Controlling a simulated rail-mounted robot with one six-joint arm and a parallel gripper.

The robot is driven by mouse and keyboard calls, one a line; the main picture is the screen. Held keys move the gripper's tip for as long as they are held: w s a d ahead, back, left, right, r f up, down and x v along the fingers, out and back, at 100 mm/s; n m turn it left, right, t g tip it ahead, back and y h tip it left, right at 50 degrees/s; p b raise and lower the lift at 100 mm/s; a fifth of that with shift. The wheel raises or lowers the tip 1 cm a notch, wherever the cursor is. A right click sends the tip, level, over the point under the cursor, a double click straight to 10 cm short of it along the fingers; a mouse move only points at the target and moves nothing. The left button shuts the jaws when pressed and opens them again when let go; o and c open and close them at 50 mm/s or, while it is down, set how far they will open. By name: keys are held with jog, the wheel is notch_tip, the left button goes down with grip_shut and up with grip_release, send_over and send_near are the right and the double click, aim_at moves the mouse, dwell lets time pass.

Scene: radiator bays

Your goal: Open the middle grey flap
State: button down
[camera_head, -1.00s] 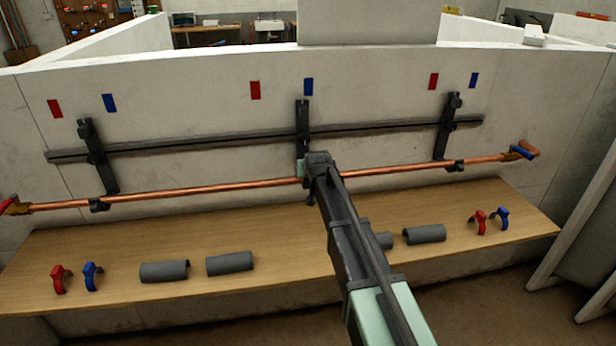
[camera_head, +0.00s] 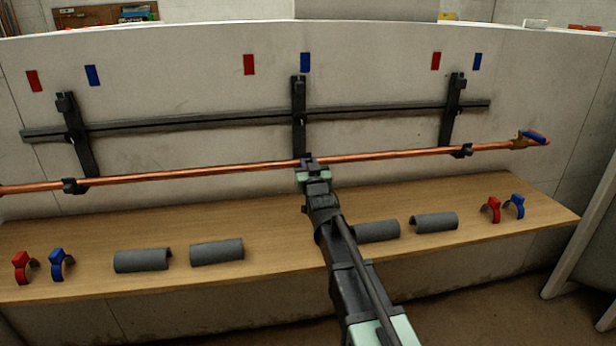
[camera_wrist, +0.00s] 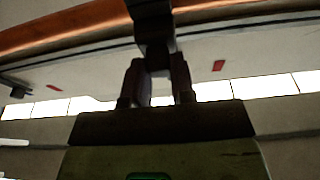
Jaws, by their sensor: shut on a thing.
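A copper pipe (camera_head: 220,172) runs along the white wall, held by dark grey clips at the feet of three upright brackets. The middle bracket (camera_head: 299,115) ends at the pipe, where my gripper (camera_head: 307,162) is. The middle grey flap (camera_wrist: 152,20) shows in the wrist view as a dark piece across the pipe, reaching down between my fingers. My gripper (camera_wrist: 157,80) is shut on it from below. In the head view my gripper covers most of the flap, and I cannot tell how far it is swung.
A left clip (camera_head: 75,186) and a right clip (camera_head: 462,150) also hold the pipe. Grey half-shells (camera_head: 217,252) and red and blue rings (camera_head: 62,264) lie on the wooden bench (camera_head: 280,262) below. A dark rail (camera_head: 200,123) crosses the wall above the pipe.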

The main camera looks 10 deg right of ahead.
jog(key=shift+f+t+b, duration=0.45)
jog(key=shift+t+b, duration=0.25)
jog(key=shift+b, duration=0.15)
jog(key=shift+s+r, duration=0.1)
